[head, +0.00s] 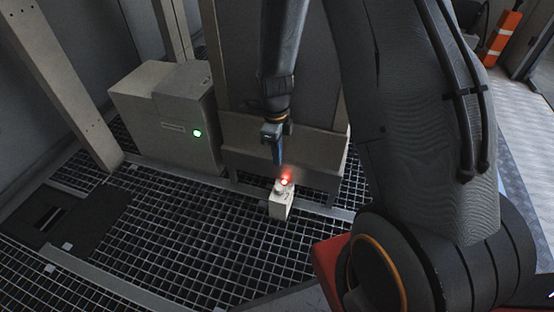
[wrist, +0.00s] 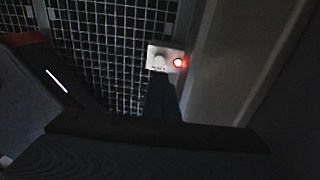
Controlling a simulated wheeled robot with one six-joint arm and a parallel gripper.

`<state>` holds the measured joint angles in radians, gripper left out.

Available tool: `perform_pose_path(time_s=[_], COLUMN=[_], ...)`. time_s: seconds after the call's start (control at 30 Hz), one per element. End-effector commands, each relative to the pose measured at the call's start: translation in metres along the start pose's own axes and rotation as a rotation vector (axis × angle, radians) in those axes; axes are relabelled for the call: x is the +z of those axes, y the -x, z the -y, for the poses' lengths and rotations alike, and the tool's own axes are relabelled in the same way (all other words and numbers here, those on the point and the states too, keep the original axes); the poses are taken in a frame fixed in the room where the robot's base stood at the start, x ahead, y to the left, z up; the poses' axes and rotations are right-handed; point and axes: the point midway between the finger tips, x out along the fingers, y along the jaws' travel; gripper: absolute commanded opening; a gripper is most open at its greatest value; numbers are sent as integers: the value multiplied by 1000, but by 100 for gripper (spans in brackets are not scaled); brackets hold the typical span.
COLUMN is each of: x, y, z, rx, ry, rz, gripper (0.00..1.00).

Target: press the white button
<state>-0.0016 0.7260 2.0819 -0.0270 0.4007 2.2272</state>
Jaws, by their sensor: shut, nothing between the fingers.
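A small pale box (head: 281,204) stands low over the grated floor, with a glowing red light (head: 285,181) at its top. In the wrist view the box face (wrist: 165,50) carries a round white button (wrist: 159,61) at left and the red light (wrist: 179,62) at right. My gripper (head: 279,162) points down with its fingers shut and empty, just above the box in the head view. In the wrist view the dark fingertips (wrist: 158,76) overlap the box's lower edge near the button. I cannot tell whether they touch. The button is not clear in the head view.
A beige cabinet (head: 165,118) with a green light (head: 197,133) stands left of the box. A beige panel (head: 250,140) is close behind the gripper. A dark plate (head: 80,215) lies on the grating at left. Open grating (head: 180,225) lies left of the box.

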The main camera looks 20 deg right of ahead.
Motion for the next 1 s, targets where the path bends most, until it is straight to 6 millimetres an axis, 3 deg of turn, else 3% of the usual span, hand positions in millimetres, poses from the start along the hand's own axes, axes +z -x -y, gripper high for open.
perform_pose_path(time_s=[0.03, 0.3, 0.5, 0.7, 1.0], x=[0, 0, 0, 0, 0], y=[-14, -69, -98, -112, -114], z=[0, 0, 0, 0, 0], rx=[3, 3, 2, 0, 0], ry=[0, 0, 0, 0, 0], rz=[-2, -2, -1, 0, 0], gripper=[0, 0, 0, 0, 0])
